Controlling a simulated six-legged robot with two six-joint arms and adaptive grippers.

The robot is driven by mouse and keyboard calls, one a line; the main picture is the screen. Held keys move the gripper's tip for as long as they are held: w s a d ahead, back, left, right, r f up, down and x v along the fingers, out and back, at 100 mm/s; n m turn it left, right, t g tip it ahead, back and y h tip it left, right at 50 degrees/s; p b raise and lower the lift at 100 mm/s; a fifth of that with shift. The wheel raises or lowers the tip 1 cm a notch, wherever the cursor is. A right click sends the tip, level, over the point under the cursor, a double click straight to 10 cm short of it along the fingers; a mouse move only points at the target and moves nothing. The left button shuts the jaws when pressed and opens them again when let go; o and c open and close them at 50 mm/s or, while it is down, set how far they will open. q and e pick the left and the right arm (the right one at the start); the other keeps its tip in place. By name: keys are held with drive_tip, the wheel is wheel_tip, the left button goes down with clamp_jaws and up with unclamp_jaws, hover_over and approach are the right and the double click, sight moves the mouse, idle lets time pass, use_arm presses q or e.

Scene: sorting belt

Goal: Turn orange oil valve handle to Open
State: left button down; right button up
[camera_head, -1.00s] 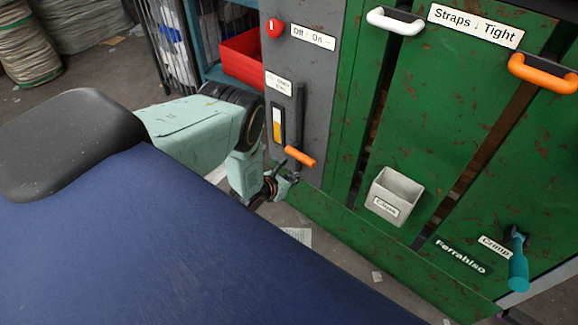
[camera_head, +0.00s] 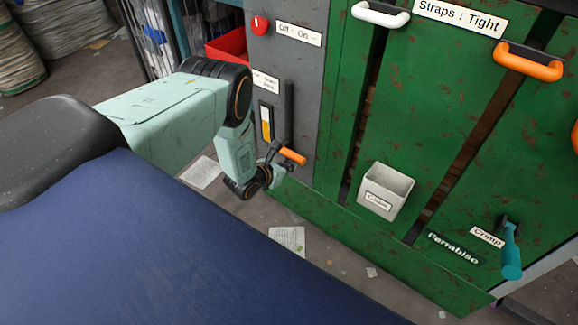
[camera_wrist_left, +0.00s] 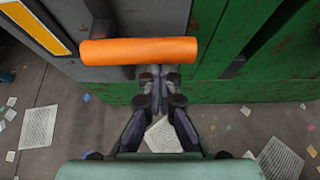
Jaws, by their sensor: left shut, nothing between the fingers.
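The orange oil valve handle (camera_head: 292,156) sticks out, roughly horizontal, from the lower part of the grey panel. In the left wrist view the handle (camera_wrist_left: 138,51) lies across the upper middle, just beyond my fingertips. My left gripper (camera_head: 275,154) is beside the handle's left part in the head view. In the wrist view my left gripper (camera_wrist_left: 160,75) is shut and empty, its tips close under the handle; I cannot tell whether they touch it. The valve's small label (camera_head: 265,79) is partly hidden by my arm. My right gripper is not in view.
The grey panel carries a red knob (camera_head: 260,25) and a yellow-and-white gauge (camera_head: 266,122). The green machine has a grey bin (camera_head: 385,192), a teal crimp lever (camera_head: 511,250), a white handle (camera_head: 381,14) and an orange strap handle (camera_head: 528,61). Papers lie on the floor.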

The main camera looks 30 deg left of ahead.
use_arm(q)
drive_tip(key=shift+r+n+h, duration=0.2)
drive_tip(key=shift+n+h, duration=0.1)
